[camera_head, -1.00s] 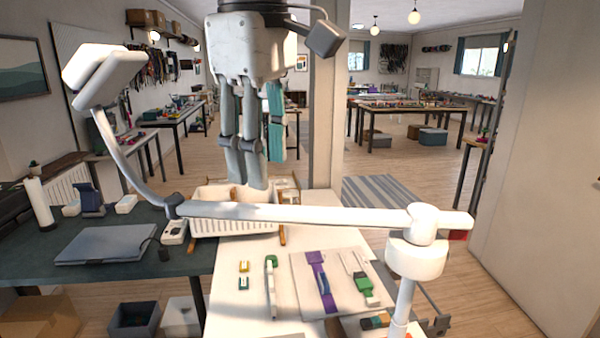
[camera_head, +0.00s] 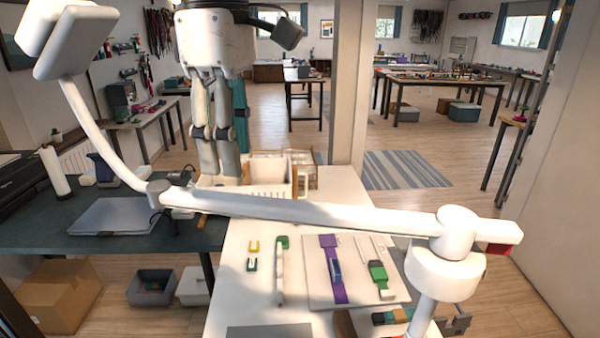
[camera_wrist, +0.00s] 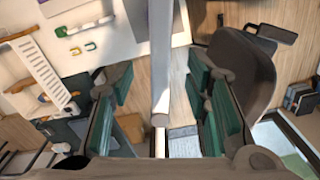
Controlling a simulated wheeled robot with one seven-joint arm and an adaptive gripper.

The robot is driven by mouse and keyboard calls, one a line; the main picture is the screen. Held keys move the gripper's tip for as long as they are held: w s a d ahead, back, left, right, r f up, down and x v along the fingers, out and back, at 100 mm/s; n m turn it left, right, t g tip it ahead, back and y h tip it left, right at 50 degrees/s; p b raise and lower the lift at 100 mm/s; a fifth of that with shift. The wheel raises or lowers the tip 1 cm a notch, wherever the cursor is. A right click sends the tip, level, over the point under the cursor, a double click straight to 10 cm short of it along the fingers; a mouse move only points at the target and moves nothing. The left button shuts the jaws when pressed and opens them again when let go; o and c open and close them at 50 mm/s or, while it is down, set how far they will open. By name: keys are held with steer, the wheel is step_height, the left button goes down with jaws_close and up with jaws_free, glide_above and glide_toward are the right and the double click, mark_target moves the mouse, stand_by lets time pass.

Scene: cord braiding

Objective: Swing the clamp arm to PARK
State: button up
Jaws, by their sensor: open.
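A white jointed arm, apparently the clamp arm (camera_head: 300,211), spans the head view above the table. Its round pivot (camera_head: 453,232) sits on a white post at the right, with a red piece at the short end. Its left end bends up to a white block-shaped head (camera_head: 85,40). My gripper (camera_head: 222,165) points down behind the bar's left half, open, with teal finger pads. In the wrist view, a white bar (camera_wrist: 161,60) runs between the open fingers of my gripper (camera_wrist: 160,115); I cannot tell whether they touch it. No PARK mark is readable.
The white table (camera_head: 240,295) holds a board (camera_head: 312,285) with purple and green clamp-like pieces, and small yellow and green parts. A white basket (camera_head: 268,180) stands behind. A dark desk with a laptop (camera_head: 115,216) is at the left. A dark chair (camera_wrist: 240,65) shows in the wrist view.

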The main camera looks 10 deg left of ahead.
mark_target(238, 198)
step_height(238, 198, down, 6)
steer(key=shift+f, duration=0.25)
steer(key=shift+s, duration=0.1)
jaws_close()
